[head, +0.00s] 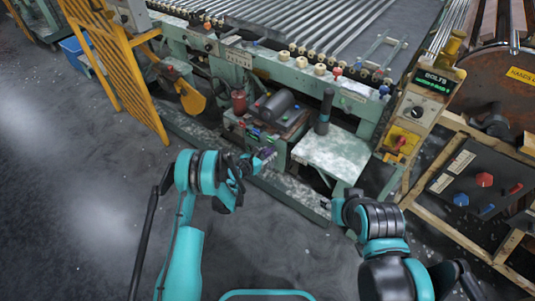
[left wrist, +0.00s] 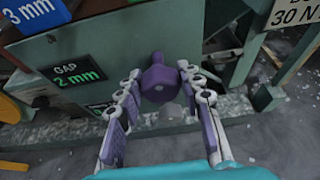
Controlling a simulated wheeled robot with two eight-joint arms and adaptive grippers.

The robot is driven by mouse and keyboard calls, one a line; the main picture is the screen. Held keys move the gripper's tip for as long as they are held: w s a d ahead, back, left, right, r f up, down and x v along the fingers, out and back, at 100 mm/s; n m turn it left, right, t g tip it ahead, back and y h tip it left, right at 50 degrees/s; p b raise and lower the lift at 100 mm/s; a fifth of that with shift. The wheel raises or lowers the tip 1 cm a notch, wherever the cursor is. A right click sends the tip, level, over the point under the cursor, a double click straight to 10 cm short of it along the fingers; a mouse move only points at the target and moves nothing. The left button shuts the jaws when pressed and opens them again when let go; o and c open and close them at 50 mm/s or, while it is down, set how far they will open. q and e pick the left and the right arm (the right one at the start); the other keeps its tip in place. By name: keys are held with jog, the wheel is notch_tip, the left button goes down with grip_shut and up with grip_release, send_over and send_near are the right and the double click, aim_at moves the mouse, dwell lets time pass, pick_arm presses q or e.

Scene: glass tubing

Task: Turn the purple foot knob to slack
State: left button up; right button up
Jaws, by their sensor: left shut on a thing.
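The purple foot knob (left wrist: 158,80) stands out from the machine's low green-grey side panel in the left wrist view. It has a rounded head and a narrower upper part. My left gripper (left wrist: 160,88) has one finger on each side of it and is shut on it. In the head view my left gripper (head: 260,158) is at the low front of the machine, and the knob is too small and covered to make out clearly. My right gripper (head: 325,204) is in front of the pale step, apart from the knob; its fingers are too small to read.
A screen reading "GAP 2 mm" (left wrist: 78,76) is left of the knob, with another partly hidden screen below. A blue "3 mm" block (left wrist: 35,10) is above. The roller machine (head: 310,45) fills the back. A yellow guard (head: 118,65) stands left; the floor (head: 90,200) there is clear.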

pick_arm(q)
jog(key=shift+w+a+n+g+h, duration=0.1)
jog(key=shift+n+g+h, duration=0.3)
jog(key=shift+n+h, duration=0.55)
jog(key=shift+n+g+h, duration=0.4)
jog(key=shift+n+h, duration=0.05)
jog(key=shift+n, duration=0.9)
jog(key=o, duration=1.2)
jog(key=shift+c, duration=0.2)
jog(key=v, duration=1.2)
jog(key=shift+w, duration=0.15)
